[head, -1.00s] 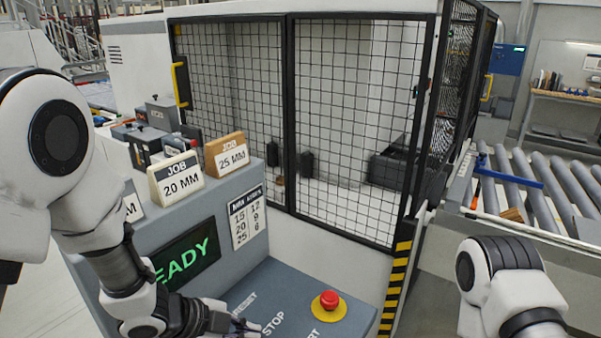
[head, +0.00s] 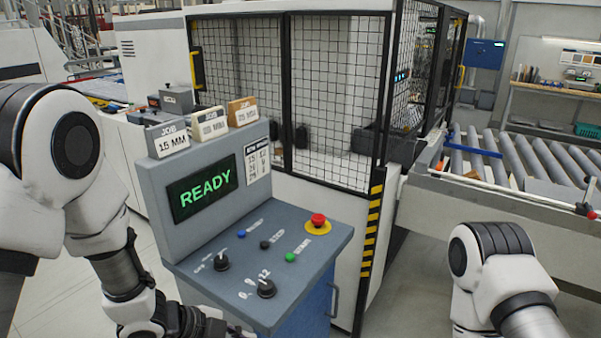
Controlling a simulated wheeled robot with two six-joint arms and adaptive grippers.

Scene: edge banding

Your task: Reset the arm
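My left arm (head: 120,270) comes in from the left and hangs down beside the control console (head: 255,215). The dark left gripper (head: 220,329) shows only in part at the bottom edge, in front of the console's near side. Its fingertips are cut off or too small to read, and I see nothing held. My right arm (head: 500,270) is at the lower right, and its gripper is out of the picture. The console screen (head: 202,189) reads READY in green.
The console has a red stop button (head: 318,220), a green button (head: 290,257), and two black knobs (head: 266,288). Several job cards (head: 211,124) stand on its top. A mesh-fenced machine (head: 335,85) is behind, with a roller conveyor (head: 535,165) at right.

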